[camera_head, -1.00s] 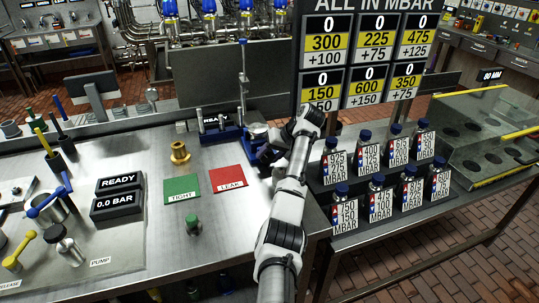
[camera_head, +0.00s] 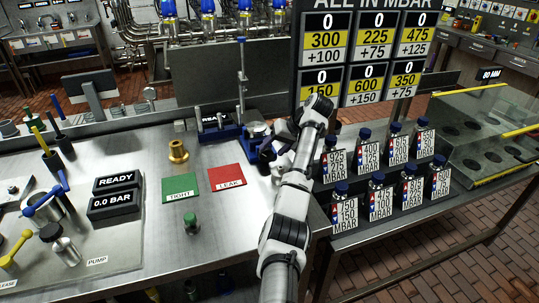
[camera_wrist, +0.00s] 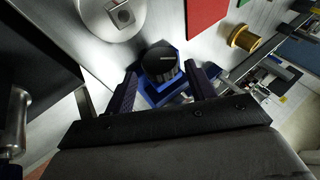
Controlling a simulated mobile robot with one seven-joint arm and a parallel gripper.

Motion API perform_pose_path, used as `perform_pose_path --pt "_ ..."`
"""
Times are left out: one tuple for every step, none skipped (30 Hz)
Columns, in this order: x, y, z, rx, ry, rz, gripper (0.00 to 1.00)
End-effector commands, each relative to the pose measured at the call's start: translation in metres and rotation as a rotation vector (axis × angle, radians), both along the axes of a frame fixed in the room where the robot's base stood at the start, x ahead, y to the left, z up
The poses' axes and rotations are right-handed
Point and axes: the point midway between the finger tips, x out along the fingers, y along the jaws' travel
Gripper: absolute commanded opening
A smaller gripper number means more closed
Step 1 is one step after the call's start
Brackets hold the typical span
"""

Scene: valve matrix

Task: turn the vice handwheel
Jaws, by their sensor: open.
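A black ridged knob (camera_wrist: 160,62), which looks like the vice handwheel, sits on a blue body (camera_wrist: 165,92) in the wrist view. My gripper (camera_wrist: 160,72) is open, with one dark finger on each side of the knob. I cannot tell whether either finger touches it. In the head view the blue vice (camera_head: 222,133) stands at the back of the steel bench. My gripper (camera_head: 267,155) is beside it on the right, partly behind my arm. The handwheel is not clear in that view.
A brass fitting (camera_head: 179,152), a green TIGHT mat (camera_head: 180,187) and a red LEAK mat (camera_head: 227,178) lie left of my arm. A silver disc (camera_wrist: 118,16) is near the knob. Labelled bottles (camera_head: 380,195) stand on a rack to the right.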

Motion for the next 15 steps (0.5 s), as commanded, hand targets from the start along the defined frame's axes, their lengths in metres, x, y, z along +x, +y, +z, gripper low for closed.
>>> perform_pose_path --pt "-0.002 -0.008 0.008 0.000 -0.006 -0.003 0.55" --pt "-0.004 -0.012 0.013 0.000 -0.005 -0.004 0.55" --pt "-0.006 -0.019 0.024 0.000 -0.006 -0.004 0.55" --pt "-0.008 -0.023 0.030 0.000 -0.005 -0.004 0.55" --pt "-0.010 -0.027 0.036 -0.001 -0.005 -0.004 0.55" --pt "-0.012 -0.032 0.046 -0.003 -0.004 -0.003 0.55" --pt "-0.013 -0.035 0.053 -0.003 -0.002 -0.005 0.55" --pt "-0.014 -0.038 0.056 -0.003 0.000 -0.005 0.55" --pt "-0.016 -0.041 0.061 -0.003 -0.001 -0.004 0.55" --pt "-0.017 -0.043 0.064 -0.003 0.000 -0.004 0.55" --pt "-0.018 -0.045 0.067 -0.003 0.002 -0.005 0.55" --pt "-0.019 -0.048 0.068 -0.003 -0.001 -0.004 0.55" --pt "-0.019 -0.050 0.071 -0.002 -0.002 -0.003 0.55" --pt "-0.020 -0.051 0.073 -0.002 -0.003 -0.002 0.55" --pt "-0.020 -0.053 0.076 -0.001 -0.002 -0.003 0.55"
